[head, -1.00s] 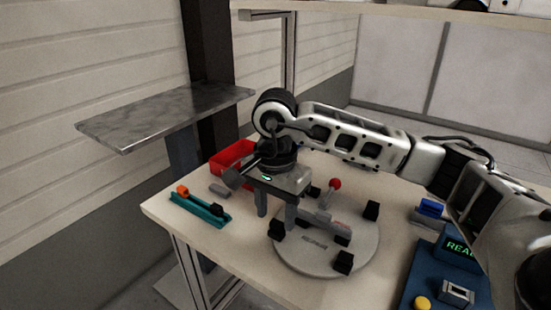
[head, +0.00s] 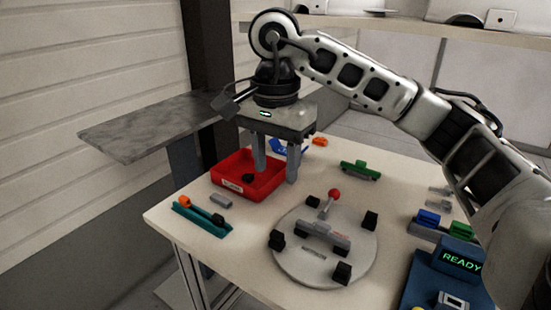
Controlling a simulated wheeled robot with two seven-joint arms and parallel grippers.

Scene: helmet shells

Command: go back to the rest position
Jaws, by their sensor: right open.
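My right gripper (head: 277,168) is open and points down, raised above the table near the red bin. Its two fingers are apart with nothing between them. My right arm comes in from the right and arches over the back of the table. Below and to the right of the gripper, a round grey fixture plate (head: 295,273) holds a grey bar-shaped part (head: 322,235), black blocks and a red-knobbed lever (head: 333,195). My left gripper does not show.
A red bin (head: 262,190) with a dark item stands behind a teal tray (head: 202,221). A green part (head: 360,170) lies at the back. Blue and green blocks (head: 430,218) and a blue READY console (head: 458,255) are at the right. A metal shelf (head: 150,123) juts in at left.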

